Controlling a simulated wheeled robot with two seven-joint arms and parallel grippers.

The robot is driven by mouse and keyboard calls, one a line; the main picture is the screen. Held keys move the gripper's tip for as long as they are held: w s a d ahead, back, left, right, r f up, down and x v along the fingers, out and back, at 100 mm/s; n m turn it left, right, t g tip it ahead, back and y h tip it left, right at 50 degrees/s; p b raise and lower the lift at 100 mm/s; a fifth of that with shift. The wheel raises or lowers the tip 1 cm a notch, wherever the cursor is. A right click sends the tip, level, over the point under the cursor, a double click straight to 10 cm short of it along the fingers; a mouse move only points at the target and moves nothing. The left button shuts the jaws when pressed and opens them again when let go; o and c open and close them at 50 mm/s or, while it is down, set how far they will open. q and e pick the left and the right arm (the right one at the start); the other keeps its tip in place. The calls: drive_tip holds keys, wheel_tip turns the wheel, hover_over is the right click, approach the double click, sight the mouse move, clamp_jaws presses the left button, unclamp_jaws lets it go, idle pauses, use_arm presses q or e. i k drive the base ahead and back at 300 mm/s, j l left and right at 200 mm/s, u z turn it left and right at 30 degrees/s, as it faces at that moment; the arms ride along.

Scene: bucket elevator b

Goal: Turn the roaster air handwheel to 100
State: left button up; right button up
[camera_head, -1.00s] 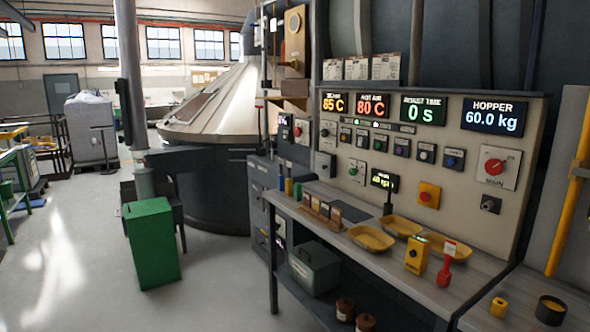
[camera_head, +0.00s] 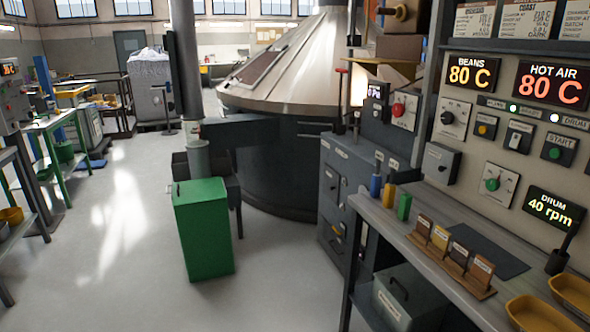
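No part clearly labelled as the roaster air handwheel shows, so I cannot tell whether it is in view. The control panel (camera_head: 470,150) at the right shows BEANS 80 C, HOT AIR 80 C and DRUM 40 rpm. Neither of my grippers is in view.
A bench (camera_head: 378,222) with a card rack (camera_head: 452,258) and yellow trays (camera_head: 540,314) runs along the right. A green bin (camera_head: 204,228) stands mid-floor before the large cone-topped vessel (camera_head: 290,65). Open floor (camera_head: 110,240) lies left of the bin; green-legged tables stand at far left.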

sight(398, 109)
drive_tip(key=i+z, duration=0.25)
drive_tip(key=i, duration=0.25)
drive_tip(key=i+j+z, duration=0.2)
drive_tip(key=i, duration=0.3)
drive_tip(key=i+j+z, duration=0.25)
drive_tip(key=i, duration=0.2)
